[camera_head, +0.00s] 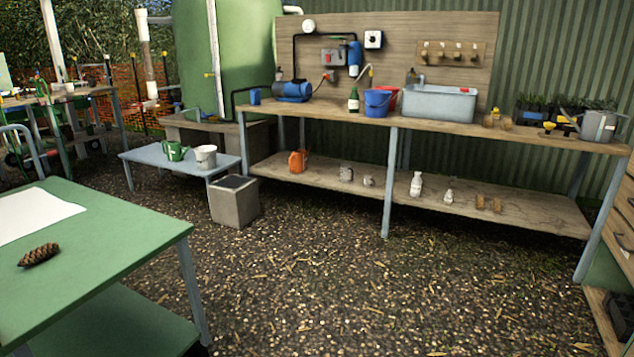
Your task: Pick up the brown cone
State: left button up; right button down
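A brown cone (39,255), like a pine cone with dark scales, lies on its side on the green table (110,245) at the left of the head view. It sits a little below a white sheet on the same tabletop, apart from it. Nothing covers the cone. Neither of my grippers shows in this view, so their positions relative to the cone cannot be seen.
The white sheet (32,214) lies flat on the green table. A low grey-blue bench (145,160) with a green watering can (174,151) stands behind. A long wooden workbench (455,125) runs along the back. Open gravel ground (330,270) fills the middle.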

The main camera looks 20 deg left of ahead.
aim_at(30, 259)
jog(key=i+l+u, duration=0.15)
jog(key=i+u, duration=0.2)
jog(key=i+l+u, duration=0.25)
jog(key=u, duration=0.15)
jog(key=i+l+u, duration=0.35)
jog(key=k+j, duration=0.05)
jog(key=k, duration=0.05)
